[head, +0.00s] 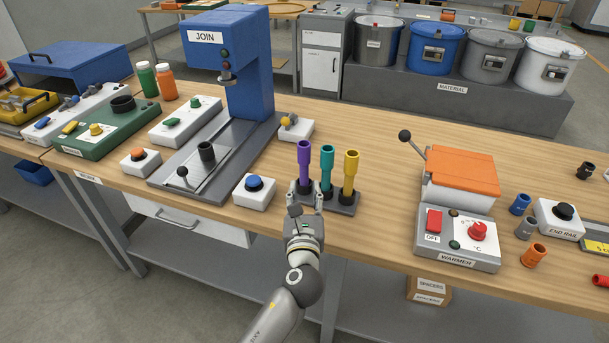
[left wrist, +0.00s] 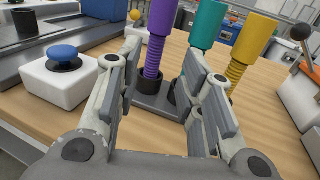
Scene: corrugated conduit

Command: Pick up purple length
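The purple length (head: 304,160) stands upright in a dark socket of a grey holder (head: 345,204), left of a teal length (head: 326,164) and a yellow length (head: 350,168). My left gripper (head: 305,194) is open, low in front of the holder. In the left wrist view the purple length (left wrist: 158,40) rises beyond the gap between the open fingers (left wrist: 168,95), nearer the left finger. The fingers look empty, and its lower ribbed part sits in a black ring. The teal length (left wrist: 205,28) is behind the right finger. My right gripper is not in view.
A blue button box (head: 254,191) stands left of the holder. The blue JOIN press (head: 230,60) is behind it to the left. The WARMER (head: 457,235) with its orange lid is to the right. Bare wood lies between the holder and the warmer.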

